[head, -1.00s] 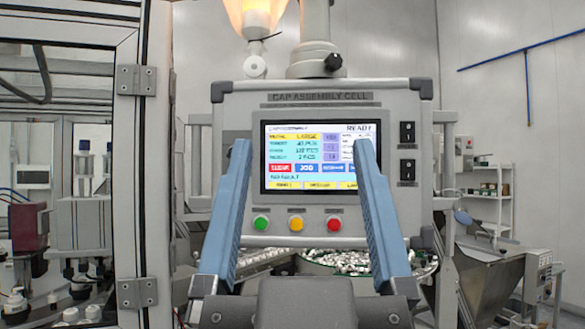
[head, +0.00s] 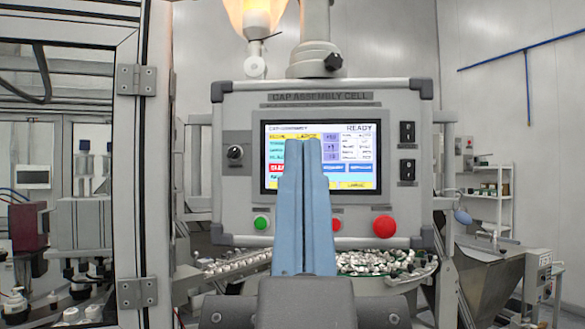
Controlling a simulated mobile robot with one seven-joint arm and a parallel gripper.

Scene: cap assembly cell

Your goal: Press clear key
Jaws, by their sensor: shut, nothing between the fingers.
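The touch screen (head: 355,183) is lit in the grey control panel (head: 232,200), with READY at its upper right. A red key (head: 277,167) shows at the left of its key row, partly hidden; its label is too small to read surely. Blue keys (head: 361,168) show to the right of my fingers. My gripper (head: 311,142) is shut and empty, its blue fingers pointing up together in front of the screen. They cover the middle of the screen and its key rows. I cannot tell whether the tips touch it. No key is clearly labelled clear.
Below the screen are a green button (head: 261,222), a small red button (head: 337,224) and a large red button (head: 383,226). A black knob (head: 235,153) is at left, and two black switches (head: 407,132) at right. A framed machine enclosure (head: 132,200) stands at left.

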